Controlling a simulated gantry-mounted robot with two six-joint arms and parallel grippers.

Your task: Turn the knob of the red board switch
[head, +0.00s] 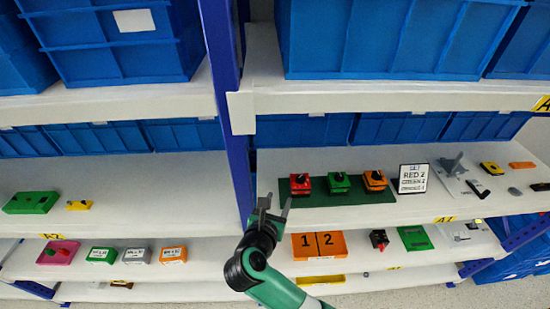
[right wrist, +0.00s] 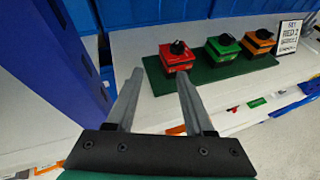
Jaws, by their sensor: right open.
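The red board switch (head: 300,184) is a red block with a dark knob on top, at the left end of a dark green board (head: 335,196) on the middle shelf. It also shows in the right wrist view (right wrist: 178,60), with its black knob (right wrist: 178,47) facing up. My right gripper (head: 274,203) is open and empty, to the left of the red switch and apart from it. In the right wrist view its two fingers (right wrist: 158,95) point toward the shelf, below and left of the switch. My left gripper is in neither view.
Green (head: 339,182) and orange (head: 375,180) switches share the board, right of the red one. A sign (head: 413,178) reading "RED 2" stands beside them. A blue rack post (head: 228,110) rises left of my right gripper. Blue bins (head: 395,38) fill the shelf above.

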